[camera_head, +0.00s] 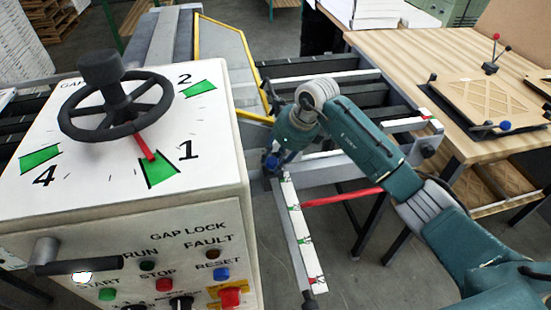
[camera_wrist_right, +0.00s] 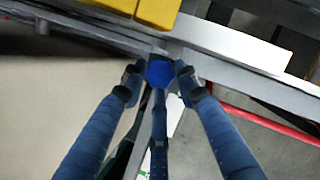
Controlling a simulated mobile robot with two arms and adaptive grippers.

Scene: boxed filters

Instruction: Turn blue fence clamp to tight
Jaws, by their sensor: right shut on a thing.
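The blue fence clamp (camera_wrist_right: 160,71) shows as a bright blue knob between the fingertips in the right wrist view. My right gripper (camera_wrist_right: 157,82) is shut on it, with fingers on both sides and one finger below. In the head view, my right gripper (camera_head: 273,162) is at the rail's near end, beside the control box, and largely hides the clamp. I cannot tell from these views whether the clamp is loose or tight. My left gripper is not in view.
A control box (camera_head: 120,200) with a black handwheel (camera_head: 115,105) stands close on the left. A white scale strip (camera_head: 297,230) and a red bar (camera_head: 345,196) extend near my right arm. A wooden bench (camera_head: 400,60) with a fixture is at right.

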